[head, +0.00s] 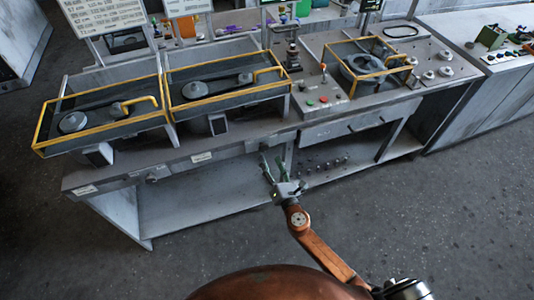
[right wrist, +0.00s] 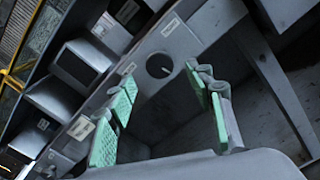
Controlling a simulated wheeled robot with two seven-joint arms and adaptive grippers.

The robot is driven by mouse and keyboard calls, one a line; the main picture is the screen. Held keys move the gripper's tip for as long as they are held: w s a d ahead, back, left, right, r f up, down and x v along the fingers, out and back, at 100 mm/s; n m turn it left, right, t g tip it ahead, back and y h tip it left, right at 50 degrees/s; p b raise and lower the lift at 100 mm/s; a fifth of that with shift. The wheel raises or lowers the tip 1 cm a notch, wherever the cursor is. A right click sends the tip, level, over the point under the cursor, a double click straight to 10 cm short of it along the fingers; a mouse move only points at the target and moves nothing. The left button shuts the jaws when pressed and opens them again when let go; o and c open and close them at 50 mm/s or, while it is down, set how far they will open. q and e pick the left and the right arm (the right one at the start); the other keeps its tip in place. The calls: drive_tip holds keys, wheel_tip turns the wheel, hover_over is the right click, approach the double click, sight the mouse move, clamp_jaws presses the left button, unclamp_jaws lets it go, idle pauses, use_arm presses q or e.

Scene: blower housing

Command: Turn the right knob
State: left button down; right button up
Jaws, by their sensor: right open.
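The right knob (right wrist: 160,65) is a dark round dial with a thin light pointer mark on the grey front panel, in the right wrist view. In the head view the same panel (head: 205,156) runs along the bench front, and the knob is too small to make out clearly. My right gripper (head: 273,163) is open, its green-padded fingers pointing at the panel. In the right wrist view the gripper (right wrist: 160,100) has its fingers spread to either side below the knob, with nothing between them. I cannot tell the exact gap to the panel. My left gripper is not in view.
Yellow-railed trays (head: 100,107) stand on the bench above the panel. Labels and grey boxes (right wrist: 82,65) sit along the bench edge. An open lower shelf (head: 200,195) lies under the panel. The floor (head: 440,220) in front is clear.

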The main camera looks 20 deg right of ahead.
drive_tip(key=s, duration=0.5)
drive_tip(key=shift+s, duration=0.35)
drive_tip(key=s+d+f+m+g+h, duration=0.1)
drive_tip(key=s+d+f+m+g, duration=0.3)
drive_tip(key=f, duration=1)
drive_tip(key=s+d+f+m+g+p, duration=0.1)
drive_tip(key=s+d+f+m+g, duration=0.4)
drive_tip(key=f, duration=0.8)
drive_tip(key=s+d+f+m+g+h, duration=0.1)
drive_tip(key=s+d+f+m, duration=0.45)
drive_tip(key=f, duration=0.85)
drive_tip(key=s+f+m+g, duration=0.2)
drive_tip(key=s+f+m, duration=0.2)
drive_tip(key=s+f, duration=0.5)
drive_tip(key=s+f+m+g, duration=0.2)
drive_tip(key=s+f+m, duration=0.2)
drive_tip(key=s, duration=0.9)
drive_tip(key=s+f+m+g, duration=0.1)
drive_tip(key=s+f+m, duration=0.1)
drive_tip(key=s, duration=0.8)
drive_tip(key=s+a+f+m+g+y+p, duration=0.1)
drive_tip(key=s+f+m+g, duration=0.1)
drive_tip(key=s, duration=0.8)
drive_tip(key=shift+s+f+m+g, duration=0.15)
drive_tip(key=shift+f+m+g, duration=0.15)
drive_tip(key=shift+f+m, duration=0.65)
